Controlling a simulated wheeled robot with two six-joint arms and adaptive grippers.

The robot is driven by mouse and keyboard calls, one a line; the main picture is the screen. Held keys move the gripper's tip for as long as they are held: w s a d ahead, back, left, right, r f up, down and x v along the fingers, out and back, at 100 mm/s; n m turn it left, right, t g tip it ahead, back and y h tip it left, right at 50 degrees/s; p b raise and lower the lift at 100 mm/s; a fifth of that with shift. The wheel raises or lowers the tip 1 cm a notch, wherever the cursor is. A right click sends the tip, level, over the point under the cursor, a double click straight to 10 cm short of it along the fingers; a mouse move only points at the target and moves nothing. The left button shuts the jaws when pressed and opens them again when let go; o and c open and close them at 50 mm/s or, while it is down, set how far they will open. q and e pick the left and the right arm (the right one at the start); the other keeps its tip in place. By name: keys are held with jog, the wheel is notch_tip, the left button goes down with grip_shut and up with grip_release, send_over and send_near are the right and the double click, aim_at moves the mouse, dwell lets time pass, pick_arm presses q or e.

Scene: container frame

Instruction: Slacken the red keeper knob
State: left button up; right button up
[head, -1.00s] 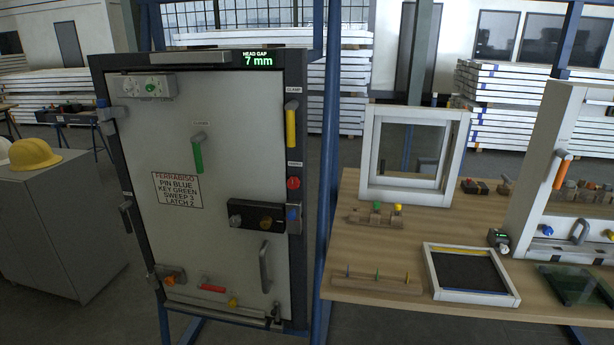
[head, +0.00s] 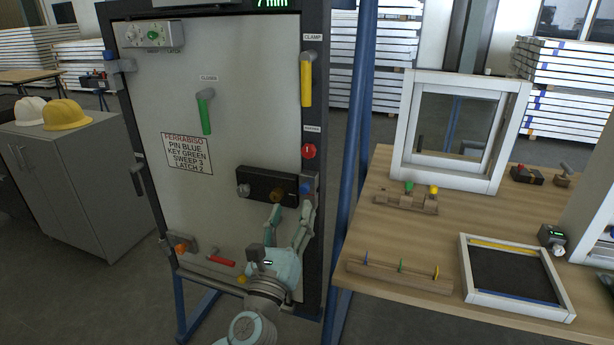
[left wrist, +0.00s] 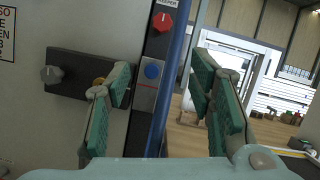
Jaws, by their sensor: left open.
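The red keeper knob (head: 309,151) is on the dark right-hand frame post of the cabinet, below the yellow clamp handle (head: 306,80). In the left wrist view the red knob (left wrist: 162,21) is near the top, with a pale mark on its face. My left gripper (head: 291,212) is open and empty in front of the lower right of the door, below the red knob and apart from it. In the left wrist view its fingers (left wrist: 160,88) stand wide, with the blue button (left wrist: 152,71) showing between them. My right gripper is out of view.
A black lock block (head: 255,184) with a grey knob and a brass knob is left of the post. A green handle (head: 205,112) is higher on the door. A blue upright (head: 355,150) and a wooden bench (head: 390,250) stand to the right.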

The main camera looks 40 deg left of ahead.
aim_at(308, 155)
pick_arm(q)
jog(key=x, duration=0.4)
jog(key=r+p+x, duration=0.1)
jog(key=x, duration=0.4)
jog(key=r+x, duration=0.1)
jog(key=x, duration=0.4)
jog(key=shift+s, duration=0.15)
jog(key=shift+c, duration=0.5)
jog(key=shift+d, duration=0.1)
grip_shut()
